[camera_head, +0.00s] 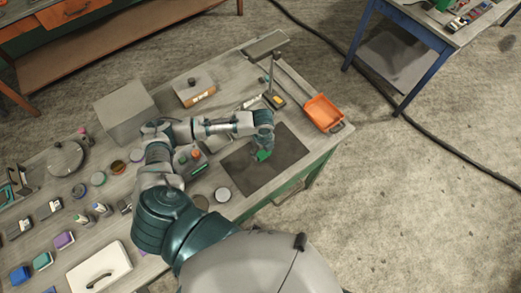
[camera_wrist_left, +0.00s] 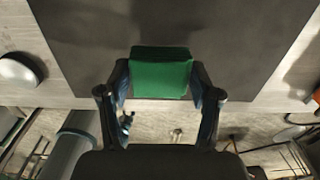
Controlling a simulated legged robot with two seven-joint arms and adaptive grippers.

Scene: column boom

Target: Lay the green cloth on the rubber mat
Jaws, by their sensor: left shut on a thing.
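The green cloth (camera_head: 263,155) shows as a small folded block under my left gripper (camera_head: 263,148) in the head view. In the left wrist view the cloth (camera_wrist_left: 161,74) sits between the two fingers of my left gripper (camera_wrist_left: 160,90), which is shut on it. The dark rubber mat (camera_head: 242,172) lies flat on the workbench, and the cloth is over it. The mat (camera_wrist_left: 230,25) also fills the upper part of the left wrist view. Whether the cloth touches the mat is hard to tell. My right gripper is in neither view.
An orange dustpan (camera_head: 323,112) lies right of the mat near the bench edge. A lamp-like stand (camera_head: 266,48) rises behind the mat. A grey box (camera_head: 124,106) and several small items fill the bench's left side.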

